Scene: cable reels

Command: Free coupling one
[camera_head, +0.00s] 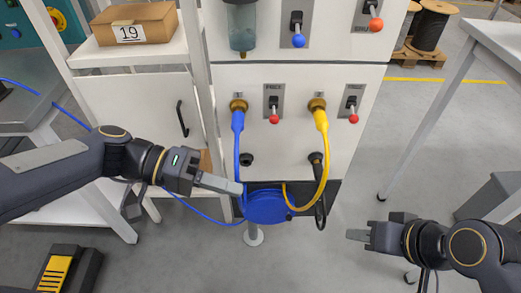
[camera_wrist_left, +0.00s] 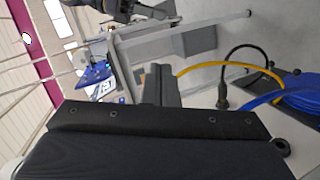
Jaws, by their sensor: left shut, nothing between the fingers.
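Two brass couplings sit on the white cabinet front; the left coupling (camera_head: 238,104) has a blue plug and cable (camera_head: 238,122), the right coupling (camera_head: 317,104) a yellow plug and cable (camera_head: 321,122). I cannot tell from any label which is coupling one. A red-knobbed lever (camera_head: 274,115) is right of the left coupling and another (camera_head: 353,115) right of the right one. My left gripper (camera_head: 238,188) is shut and empty, below the left coupling, at the left edge of the blue coil (camera_head: 268,207); its fingers show in the wrist view (camera_wrist_left: 160,86). My right gripper (camera_head: 358,235) is low at the right; its opening is unclear.
A black connector (camera_head: 316,159) with a black cable hangs by the yellow cable; it also shows in the wrist view (camera_wrist_left: 222,96).

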